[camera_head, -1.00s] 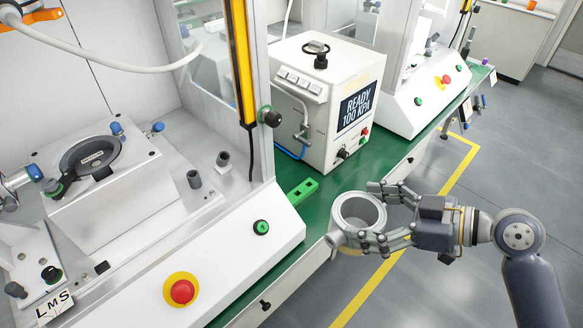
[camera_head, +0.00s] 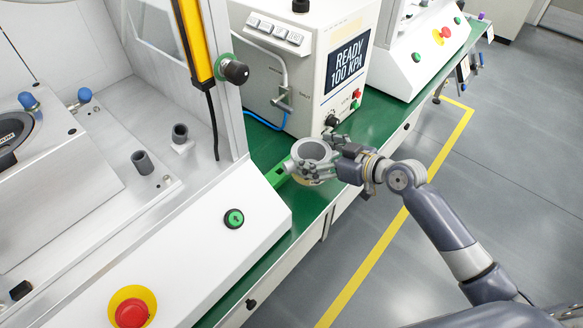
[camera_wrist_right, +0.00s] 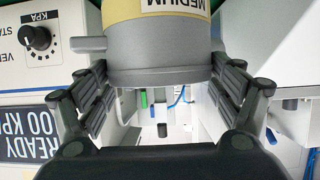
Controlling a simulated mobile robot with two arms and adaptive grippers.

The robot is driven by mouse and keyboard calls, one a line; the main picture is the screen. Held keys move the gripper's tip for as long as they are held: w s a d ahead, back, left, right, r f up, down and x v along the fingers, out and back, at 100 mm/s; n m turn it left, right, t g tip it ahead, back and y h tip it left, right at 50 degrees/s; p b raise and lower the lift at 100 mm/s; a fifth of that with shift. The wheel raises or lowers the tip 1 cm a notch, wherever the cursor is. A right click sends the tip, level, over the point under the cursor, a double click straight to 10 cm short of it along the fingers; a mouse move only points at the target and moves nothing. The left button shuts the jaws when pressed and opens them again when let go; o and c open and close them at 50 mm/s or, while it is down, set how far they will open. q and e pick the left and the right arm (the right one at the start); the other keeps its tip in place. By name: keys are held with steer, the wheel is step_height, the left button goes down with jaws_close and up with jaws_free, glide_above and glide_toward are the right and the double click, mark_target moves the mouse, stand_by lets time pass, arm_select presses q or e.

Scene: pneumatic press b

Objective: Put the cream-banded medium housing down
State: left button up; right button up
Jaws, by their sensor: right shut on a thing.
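The medium housing (camera_head: 312,152) is a grey, open-topped cup with a side spout, held upright at the bench's front edge area in the head view. In the right wrist view the housing (camera_wrist_right: 158,50) shows its cream band and the word MEDIUM. My right gripper (camera_head: 318,168) is shut on it, with fingers on both sides of the body. The housing is over or close above the green bench top (camera_head: 262,150); I cannot tell if it touches. A bright green block (camera_head: 278,174) lies just left of it, partly hidden. My left gripper is not in view.
The white READY 100 KPA unit (camera_head: 310,60) stands behind the housing. The white press console (camera_head: 200,235), with a green button (camera_head: 234,218) and a red emergency button (camera_head: 131,310), is to the left. The floor to the right is clear.

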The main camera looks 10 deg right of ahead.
mark_target(315, 160)
step_height(315, 160, down, 3)
steer(key=shift+s+f, duration=0.1)
steer(key=shift+f, duration=0.05)
step_height(315, 160, down, 3)
steer(key=shift+f+b, duration=0.15)
steer(key=shift+b, duration=0.15)
steer(key=shift+f, duration=0.25)
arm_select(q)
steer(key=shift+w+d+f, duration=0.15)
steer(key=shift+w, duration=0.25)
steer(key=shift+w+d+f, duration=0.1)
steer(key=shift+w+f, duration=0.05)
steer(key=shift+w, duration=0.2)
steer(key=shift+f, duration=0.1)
arm_select(e)
steer(key=shift+f, duration=0.1)
steer(key=o, duration=1.1)
steer(key=shift+f, duration=0.15)
steer(key=shift+o, duration=1.1)
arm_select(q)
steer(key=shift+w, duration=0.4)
